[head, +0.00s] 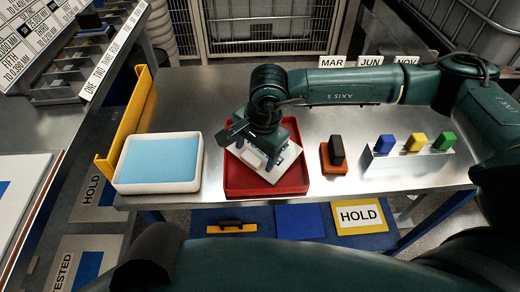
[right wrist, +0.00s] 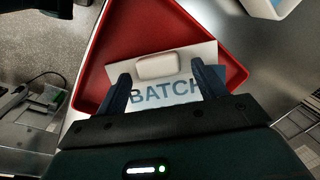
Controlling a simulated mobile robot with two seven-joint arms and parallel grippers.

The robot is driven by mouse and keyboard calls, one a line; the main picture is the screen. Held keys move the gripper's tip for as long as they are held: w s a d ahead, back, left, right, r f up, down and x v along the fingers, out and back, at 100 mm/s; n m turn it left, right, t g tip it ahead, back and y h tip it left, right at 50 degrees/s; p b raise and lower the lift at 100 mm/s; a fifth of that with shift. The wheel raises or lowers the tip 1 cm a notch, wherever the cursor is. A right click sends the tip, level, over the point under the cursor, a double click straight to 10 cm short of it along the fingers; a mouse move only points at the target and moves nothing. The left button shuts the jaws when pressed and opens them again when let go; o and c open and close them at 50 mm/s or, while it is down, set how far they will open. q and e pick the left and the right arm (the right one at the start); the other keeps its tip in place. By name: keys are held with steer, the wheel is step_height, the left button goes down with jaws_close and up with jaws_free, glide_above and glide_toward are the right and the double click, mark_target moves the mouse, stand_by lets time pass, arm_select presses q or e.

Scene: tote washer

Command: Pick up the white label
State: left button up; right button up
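The white label (head: 287,166) lies in the red tray (head: 235,186) in the middle of the bench. In the right wrist view the label (right wrist: 200,56) carries the blue word BATCH and has a raised pale block (right wrist: 160,65) on it. My right gripper (head: 257,150) is over the tray and covers part of the label. In the right wrist view its two fingers (right wrist: 162,86) are apart over the label, with the pale block between and just beyond their tips. Whether they touch the label I cannot tell. My left gripper is not in view.
A white tray with a blue pad (head: 160,159) stands left of the red tray, beside a yellow rail (head: 126,122). To the right are a black block on an orange base (head: 329,160) and a rack (head: 408,167) with blue, yellow and green blocks. Month signs stand behind.

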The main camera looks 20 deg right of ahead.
mark_target(255, 155)
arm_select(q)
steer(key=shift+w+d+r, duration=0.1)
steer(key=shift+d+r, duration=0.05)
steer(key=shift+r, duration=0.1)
arm_select(e)
steer(key=c, duration=1)
steer(key=shift+r, duration=0.15)
steer(key=shift+c, duration=0.2)
step_height(255, 155, up, 8)
steer(key=shift+r+b, duration=0.2)
steer(key=shift+b, duration=0.45)
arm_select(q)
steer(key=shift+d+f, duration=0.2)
arm_select(e)
steer(key=shift+r, duration=0.7)
